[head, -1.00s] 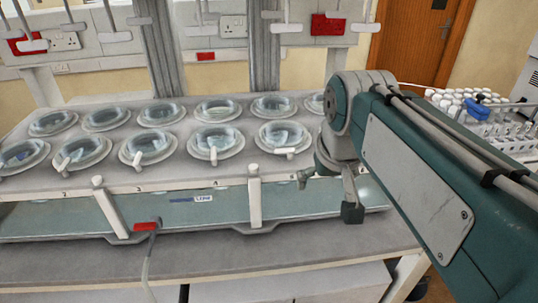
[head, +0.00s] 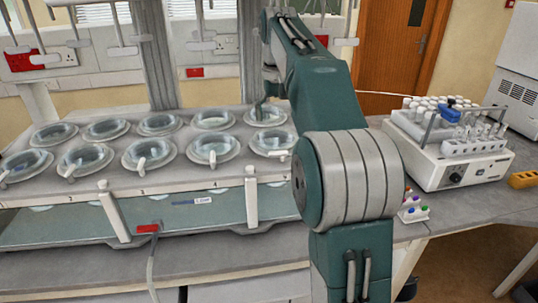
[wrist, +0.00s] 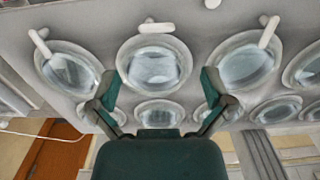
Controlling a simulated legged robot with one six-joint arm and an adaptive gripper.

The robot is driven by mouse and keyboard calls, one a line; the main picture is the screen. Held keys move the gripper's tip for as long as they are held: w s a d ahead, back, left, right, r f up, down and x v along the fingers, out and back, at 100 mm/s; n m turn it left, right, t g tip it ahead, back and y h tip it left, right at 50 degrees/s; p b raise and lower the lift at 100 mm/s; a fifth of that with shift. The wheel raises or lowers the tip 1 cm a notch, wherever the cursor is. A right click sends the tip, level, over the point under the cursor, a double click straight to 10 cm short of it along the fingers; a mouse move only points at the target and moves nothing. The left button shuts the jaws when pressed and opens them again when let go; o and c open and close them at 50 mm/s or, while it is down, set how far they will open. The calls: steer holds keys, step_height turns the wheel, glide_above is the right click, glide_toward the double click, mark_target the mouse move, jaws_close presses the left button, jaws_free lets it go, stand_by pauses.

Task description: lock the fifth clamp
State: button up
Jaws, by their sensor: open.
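The fifth clamp is the white lever (head: 281,154) at the front rim of the rightmost visible front-row round vessel (head: 270,138). It lies crosswise, while neighbouring levers point more towards the front. In the wrist view, which is upside down, that lever (wrist: 158,27) lies across the rim of the middle vessel (wrist: 155,62). My gripper (wrist: 158,103) is open and empty; its two green and grey fingers are spread wide. In that picture they are below the lever, with the vessel's glass between. In the head view my arm hides most of the gripper.
A rack device (head: 450,165) and small coloured-capped tubes (head: 412,208) stand to the right. Shelf brackets hang behind.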

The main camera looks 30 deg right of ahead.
mark_target(278, 151)
step_height(278, 151, down, 10)
steer(key=shift+r, duration=0.1)
steer(key=shift+d+f, duration=0.25)
steer(key=shift+c, duration=0.3)
steer(key=c, duration=1)
